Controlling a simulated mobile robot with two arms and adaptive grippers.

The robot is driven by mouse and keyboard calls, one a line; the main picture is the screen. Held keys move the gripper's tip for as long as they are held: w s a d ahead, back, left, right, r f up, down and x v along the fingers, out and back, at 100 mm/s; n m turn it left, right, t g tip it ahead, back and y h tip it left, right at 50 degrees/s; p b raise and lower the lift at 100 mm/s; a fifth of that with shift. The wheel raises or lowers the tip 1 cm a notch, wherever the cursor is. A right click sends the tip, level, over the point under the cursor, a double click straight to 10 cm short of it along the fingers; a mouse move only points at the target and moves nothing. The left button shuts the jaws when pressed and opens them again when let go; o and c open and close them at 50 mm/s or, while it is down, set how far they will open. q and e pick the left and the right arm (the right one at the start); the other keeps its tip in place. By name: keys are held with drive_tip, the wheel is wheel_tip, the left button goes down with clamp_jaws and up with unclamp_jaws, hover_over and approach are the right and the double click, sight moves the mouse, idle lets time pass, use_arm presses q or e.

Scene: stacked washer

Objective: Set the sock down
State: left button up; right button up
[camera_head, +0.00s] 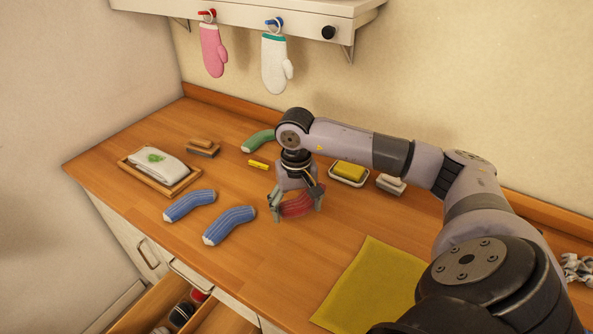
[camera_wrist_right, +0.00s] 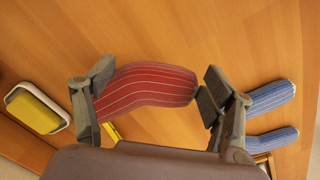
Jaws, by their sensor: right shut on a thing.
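A red striped sock (camera_head: 297,203) is between the fingers of my right gripper (camera_head: 297,205), low over the wooden counter. In the right wrist view the red sock (camera_wrist_right: 147,88) spans the space between the two finger pads of the right gripper (camera_wrist_right: 152,92). I cannot tell whether the sock touches the counter. Two blue striped socks lie to the left, one nearer the wall side (camera_head: 189,205) and one closer to the gripper (camera_head: 229,225). A green sock (camera_head: 259,141) lies behind, partly hidden by my arm. My left gripper is not in view.
A wooden tray with a folded white cloth (camera_head: 158,164), a brush (camera_head: 203,148), a yellow peg-like piece (camera_head: 258,164) and a soap dish (camera_head: 349,173) stand around. A yellow cloth (camera_head: 371,285) lies in front. An open drawer (camera_head: 185,309) juts out below. Mitts hang above.

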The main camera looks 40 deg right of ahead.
sight(296, 229)
drive_tip(key=shift+f, duration=0.75)
wheel_tip(296, 229, down, 3)
drive_tip(key=shift+a+r+p, duration=0.1)
drive_tip(key=shift+r+p, duration=0.1)
drive_tip(key=shift+p, duration=0.25)
drive_tip(key=shift+f, duration=0.55)
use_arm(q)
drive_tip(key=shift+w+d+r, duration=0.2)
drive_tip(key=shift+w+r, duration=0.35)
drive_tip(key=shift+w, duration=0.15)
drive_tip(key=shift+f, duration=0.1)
